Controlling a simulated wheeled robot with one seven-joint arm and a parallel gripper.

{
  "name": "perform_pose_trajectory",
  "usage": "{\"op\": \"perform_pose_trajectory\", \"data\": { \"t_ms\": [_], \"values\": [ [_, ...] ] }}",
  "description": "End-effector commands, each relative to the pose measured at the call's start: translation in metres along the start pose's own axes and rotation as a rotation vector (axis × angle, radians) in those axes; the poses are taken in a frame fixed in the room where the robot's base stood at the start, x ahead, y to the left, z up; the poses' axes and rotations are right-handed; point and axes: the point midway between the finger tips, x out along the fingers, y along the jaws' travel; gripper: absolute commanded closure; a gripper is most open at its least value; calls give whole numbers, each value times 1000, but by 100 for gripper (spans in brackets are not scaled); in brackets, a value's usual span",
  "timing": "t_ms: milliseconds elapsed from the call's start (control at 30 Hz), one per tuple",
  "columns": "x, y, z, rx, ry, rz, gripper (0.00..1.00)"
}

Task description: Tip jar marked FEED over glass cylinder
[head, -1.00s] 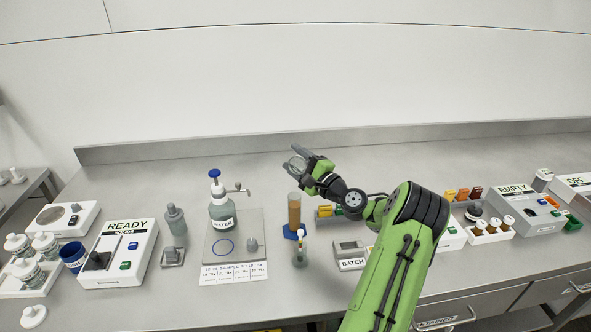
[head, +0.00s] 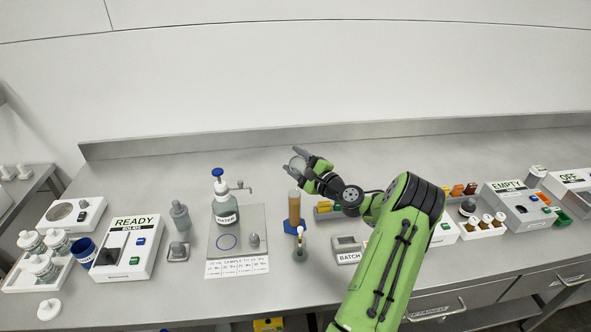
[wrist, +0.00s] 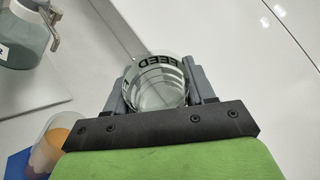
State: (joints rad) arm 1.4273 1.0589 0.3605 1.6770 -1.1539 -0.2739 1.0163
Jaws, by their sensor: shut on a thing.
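My gripper (head: 303,166) is shut on the clear jar marked FEED (wrist: 158,82). In the wrist view the jar sits between the two grey fingers, with the FEED lettering upside down on its far rim and no coloured contents showing. In the head view the jar (head: 297,165) is held above the bench, and it looks tilted. The glass cylinder (head: 294,208) stands upright on a blue base, just below and slightly left of my gripper, filled with amber-brown liquid. In the wrist view the cylinder (wrist: 62,135) shows at the lower left, apart from the jar.
The WATER bottle (head: 225,200) with a blue top and side spout stands on a grey plate to the left. The READY unit (head: 127,245) is farther left.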

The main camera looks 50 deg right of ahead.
Motion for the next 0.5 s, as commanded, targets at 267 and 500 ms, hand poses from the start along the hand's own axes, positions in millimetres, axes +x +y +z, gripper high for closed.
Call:
{"op": "perform_pose_trajectory", "data": {
  "t_ms": [267,500],
  "values": [
    [0,0,0,51,16,20,84],
    [0,1,-2,108,36,44,84]
  ]
}}
